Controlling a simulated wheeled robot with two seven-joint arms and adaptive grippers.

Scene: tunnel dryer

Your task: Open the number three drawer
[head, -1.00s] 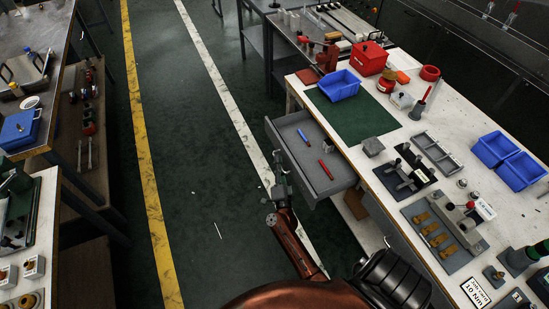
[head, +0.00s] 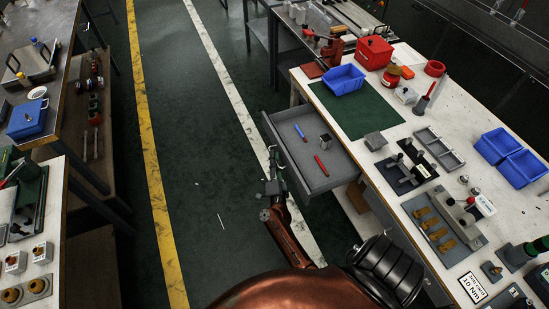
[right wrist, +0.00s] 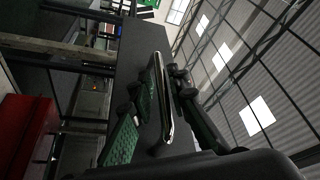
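The drawer (head: 300,160) is a grey, open-topped drawer that stands pulled out to the left from under the white-topped workbench. A blue pen-like item (head: 299,132), a red one (head: 321,166) and a small metal holder (head: 326,141) lie or stand inside it. No number on it can be read. My right gripper (head: 273,165) is at the outer side of the drawer front. In the right wrist view, the shiny handle bar (right wrist: 163,100) lies between its fingers, which look closed around it. My left gripper is out of view.
The workbench (head: 425,160) carries blue bins (head: 510,160), a green mat (head: 358,108), a red box (head: 374,53) and fixtures. Other benches with goods line the left. The green floor (head: 195,190) beyond the drawer front is open, with yellow and white lines.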

